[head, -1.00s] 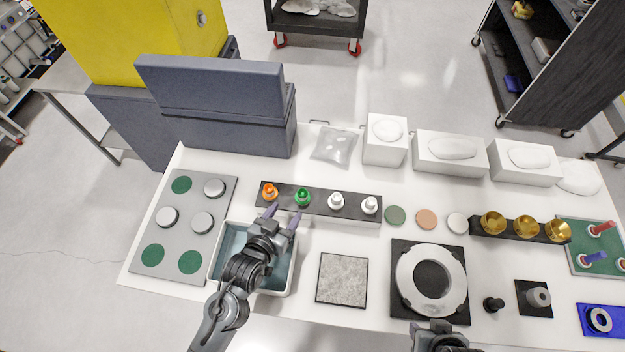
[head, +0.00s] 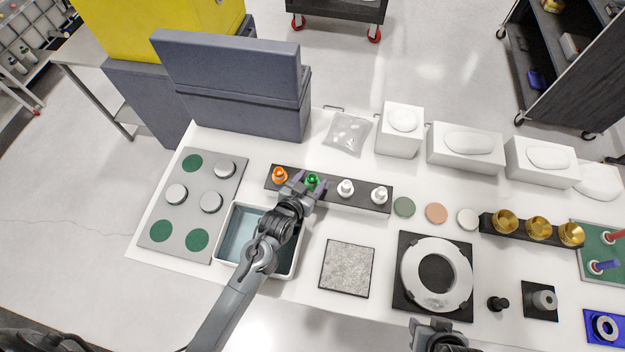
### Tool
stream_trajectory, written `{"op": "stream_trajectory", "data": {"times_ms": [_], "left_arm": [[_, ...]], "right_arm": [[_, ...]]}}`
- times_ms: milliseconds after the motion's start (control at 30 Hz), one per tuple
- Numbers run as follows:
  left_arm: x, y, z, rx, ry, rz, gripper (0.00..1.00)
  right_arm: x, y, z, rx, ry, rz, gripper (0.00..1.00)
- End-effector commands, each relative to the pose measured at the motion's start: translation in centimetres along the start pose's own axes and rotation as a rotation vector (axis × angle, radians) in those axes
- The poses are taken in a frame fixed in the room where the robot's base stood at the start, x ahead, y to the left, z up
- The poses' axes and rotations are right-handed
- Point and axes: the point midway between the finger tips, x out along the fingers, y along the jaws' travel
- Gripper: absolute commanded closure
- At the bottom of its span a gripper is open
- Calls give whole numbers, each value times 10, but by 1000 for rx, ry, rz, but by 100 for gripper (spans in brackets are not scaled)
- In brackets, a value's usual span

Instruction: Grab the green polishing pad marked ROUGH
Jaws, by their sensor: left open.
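A flat round green pad (head: 404,206) lies on the white table just right of the black rack, beside an orange pad (head: 436,213) and a whitish pad (head: 468,219). No lettering is readable on them. My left gripper (head: 308,186) is open at the black rack (head: 328,194), its fingers on either side of a small green-topped item (head: 312,180), well left of the green pad. I cannot tell whether they touch that item. Part of my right gripper (head: 436,335) shows at the bottom edge; its fingers are unclear.
The rack also holds an orange-topped item (head: 279,175) and two white ones. A tray (head: 230,232) lies under my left arm. A grey textured square (head: 347,268) and a ring fixture (head: 406,262) stand in front. Gold cups (head: 538,228) stand right of the pads.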

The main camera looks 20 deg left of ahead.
Motion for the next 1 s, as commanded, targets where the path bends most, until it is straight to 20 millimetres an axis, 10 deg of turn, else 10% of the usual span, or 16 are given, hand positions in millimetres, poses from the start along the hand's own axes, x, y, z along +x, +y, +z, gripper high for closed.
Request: {"op": "stream_trajectory", "data": {"times_ms": [433,800,1000], "left_arm": [[15,0,0,1,1,0,40],[15,0,1,1,-1,0,97],[15,0,1,1,-2,-1,99]], "right_arm": [[0,0,0,0,0,0,57],[0,0,0,0,0,0,57],[1,0,0,1,0,0,57]]}}
